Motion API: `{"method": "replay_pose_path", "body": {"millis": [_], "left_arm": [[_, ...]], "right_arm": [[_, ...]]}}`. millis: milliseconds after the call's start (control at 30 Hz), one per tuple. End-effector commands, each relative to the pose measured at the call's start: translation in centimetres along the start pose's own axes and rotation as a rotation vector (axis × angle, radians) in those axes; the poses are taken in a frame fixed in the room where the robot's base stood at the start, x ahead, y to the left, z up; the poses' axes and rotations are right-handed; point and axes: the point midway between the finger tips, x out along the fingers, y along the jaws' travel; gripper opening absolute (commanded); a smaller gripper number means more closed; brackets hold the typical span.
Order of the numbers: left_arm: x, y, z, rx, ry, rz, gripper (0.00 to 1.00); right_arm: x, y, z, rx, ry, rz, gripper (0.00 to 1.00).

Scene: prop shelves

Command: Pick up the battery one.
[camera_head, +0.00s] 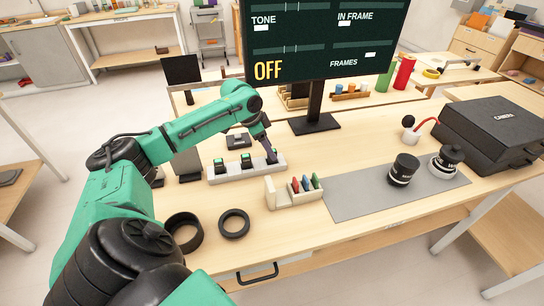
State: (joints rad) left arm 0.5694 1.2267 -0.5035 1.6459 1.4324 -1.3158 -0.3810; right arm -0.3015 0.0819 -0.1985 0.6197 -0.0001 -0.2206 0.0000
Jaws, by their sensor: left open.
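A long light-grey holder (232,173) stands on the wooden table in the middle of the view. Two small dark blocks with green tops, which look like batteries, stand in it: one at the left (219,165) and one in the middle (246,161). Which one is battery one cannot be told. My left gripper (272,157) points down at the right end of the holder, and its jaws are open. Its fingers look small and dark, and whether anything lies between them is hidden. My right gripper is out of view.
A white rack with coloured pieces (283,198) stands just in front of the holder. Two black rings (234,224) lie at front left. A grey mat (352,199) bears two black lenses (402,170). A monitor (316,40) stands behind; a black camera case (490,125) is at right.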

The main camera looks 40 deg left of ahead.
Motion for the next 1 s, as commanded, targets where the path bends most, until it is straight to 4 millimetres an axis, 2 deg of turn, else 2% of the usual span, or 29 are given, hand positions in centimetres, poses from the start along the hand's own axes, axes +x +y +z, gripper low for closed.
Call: {"method": "replay_pose_path", "body": {"millis": [133,367,500,533,867,1000], "left_arm": [[2.4,0.1,0.0,-0.001,0.001,0.001,0.62],[2.8,0.1,0.1,0.000,0.000,-0.001,0.62],[2.8,0.1,0.1,0.000,0.000,-0.001,0.09],[2.8,0.1,0.1,0.000,0.000,-0.001,0.00],[2.6,0.1,0.0,0.000,0.000,-0.001,0.00],[1.6,0.0,-0.5,0.001,0.001,-0.002,0.00]], "right_arm": [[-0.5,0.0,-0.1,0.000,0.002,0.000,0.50],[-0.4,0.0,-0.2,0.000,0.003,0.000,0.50],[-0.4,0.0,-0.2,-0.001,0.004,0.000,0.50],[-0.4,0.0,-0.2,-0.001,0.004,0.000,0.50],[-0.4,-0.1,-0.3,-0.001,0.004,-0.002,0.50],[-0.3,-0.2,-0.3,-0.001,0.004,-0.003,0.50]]}}
